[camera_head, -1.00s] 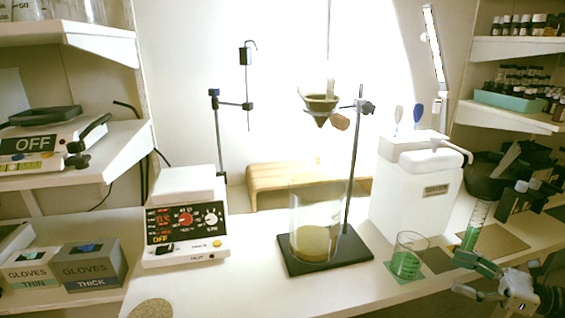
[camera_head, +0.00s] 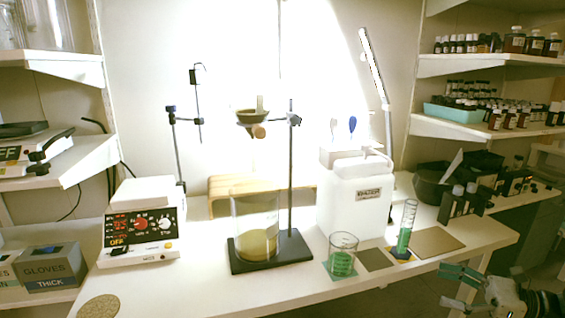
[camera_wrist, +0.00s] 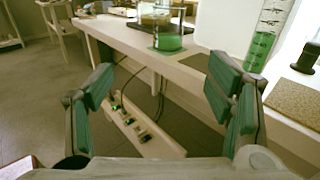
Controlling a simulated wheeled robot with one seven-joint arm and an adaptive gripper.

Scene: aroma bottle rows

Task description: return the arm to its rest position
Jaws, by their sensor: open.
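My gripper (camera_head: 462,287) is at the lower right in the head view, off the front edge of the bench. In the wrist view my gripper (camera_wrist: 160,97) has its two green-padded fingers wide apart, with nothing between them. A graduated cylinder (camera_head: 405,228) with green liquid stands upright on the bench, apart from my gripper. The cylinder also shows at the upper right of the wrist view (camera_wrist: 262,45). A beaker (camera_head: 342,258) with green liquid stands left of it, also seen in the wrist view (camera_wrist: 168,42).
The bench (camera_head: 300,297) has its front edge close to my gripper. A ring stand (camera_head: 290,180), a white water container (camera_head: 355,205) and a hotplate (camera_head: 140,225) stand on it. Shelves of bottles (camera_head: 490,60) are at right.

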